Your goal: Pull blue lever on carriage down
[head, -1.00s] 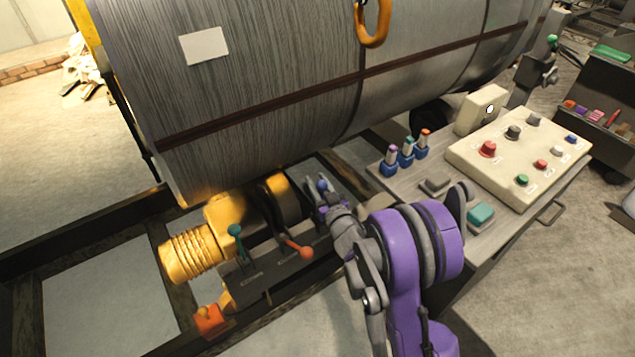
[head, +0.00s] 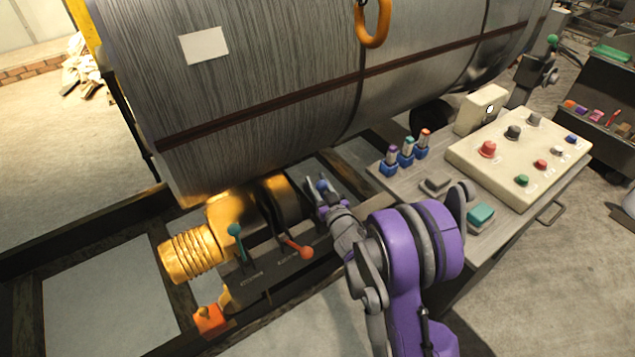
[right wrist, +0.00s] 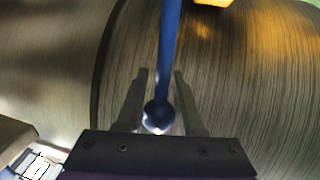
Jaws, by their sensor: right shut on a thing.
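The blue lever shows in the right wrist view as a blue shaft (right wrist: 168,45) with a round, shiny knob (right wrist: 157,117). My right gripper (right wrist: 160,80) has one finger on each side of it and is shut on it near the knob end. In the head view, the blue knob (head: 321,186) shows between the fingers of my right gripper (head: 317,187), at the right end of the carriage (head: 265,272). The lever's lower part is hidden behind my wrist there. My left gripper is not in view.
A teal lever (head: 235,236) and an orange-red lever (head: 301,250) stand left of my right gripper. An orange box (head: 209,320) sits at the carriage's front left.

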